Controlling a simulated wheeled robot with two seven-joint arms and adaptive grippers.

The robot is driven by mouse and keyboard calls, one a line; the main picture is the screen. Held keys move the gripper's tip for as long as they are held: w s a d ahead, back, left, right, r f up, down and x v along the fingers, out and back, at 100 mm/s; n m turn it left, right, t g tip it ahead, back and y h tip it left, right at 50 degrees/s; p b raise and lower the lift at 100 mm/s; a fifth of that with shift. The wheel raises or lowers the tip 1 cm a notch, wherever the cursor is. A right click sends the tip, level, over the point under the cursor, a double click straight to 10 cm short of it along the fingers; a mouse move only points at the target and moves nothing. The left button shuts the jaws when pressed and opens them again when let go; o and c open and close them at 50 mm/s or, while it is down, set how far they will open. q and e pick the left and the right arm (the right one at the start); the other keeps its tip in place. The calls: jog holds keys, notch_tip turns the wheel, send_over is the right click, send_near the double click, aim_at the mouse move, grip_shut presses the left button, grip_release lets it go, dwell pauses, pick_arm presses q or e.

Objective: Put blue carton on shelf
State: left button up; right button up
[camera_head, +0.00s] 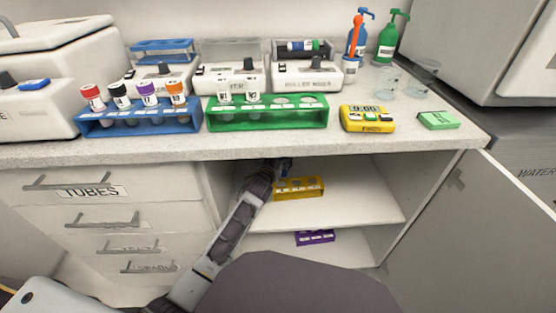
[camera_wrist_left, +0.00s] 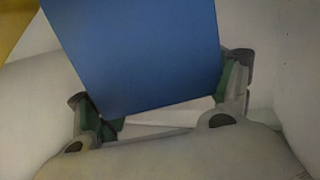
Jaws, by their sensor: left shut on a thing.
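The blue carton (camera_wrist_left: 140,50) fills the middle of the left wrist view as a plain blue box. My left gripper (camera_wrist_left: 162,95) is shut on it, one finger on each side. In the head view my left arm reaches under the counter into the open shelf space, and the gripper (camera_head: 280,165) is mostly in shadow beneath the counter edge. The carton cannot be made out clearly there. The upper shelf (camera_head: 355,200) is white; whether the carton touches it cannot be told. My right gripper is not in view.
A yellow rack (camera_head: 299,188) stands on the upper shelf just beside my left gripper. A purple rack (camera_head: 315,238) is on the lower shelf. The upper shelf is clear to the right. Drawers (camera_head: 105,222) flank the left; the counter (camera_head: 300,146) holds tube racks, bottles and a timer (camera_head: 367,119).

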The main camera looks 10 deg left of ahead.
pick_arm(q)
jog(key=shift+f, duration=0.55)
jog(key=shift+f+b, duration=0.35)
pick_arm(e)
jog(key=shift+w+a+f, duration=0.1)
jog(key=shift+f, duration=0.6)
pick_arm(q)
jog(key=shift+f, duration=0.1)
jog(key=o, duration=1.2)
jog(key=shift+f, duration=0.1)
jog(key=shift+c, duration=0.2)
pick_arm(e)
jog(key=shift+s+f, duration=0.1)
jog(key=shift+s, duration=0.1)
pick_arm(q)
jog(key=shift+r, duration=0.2)
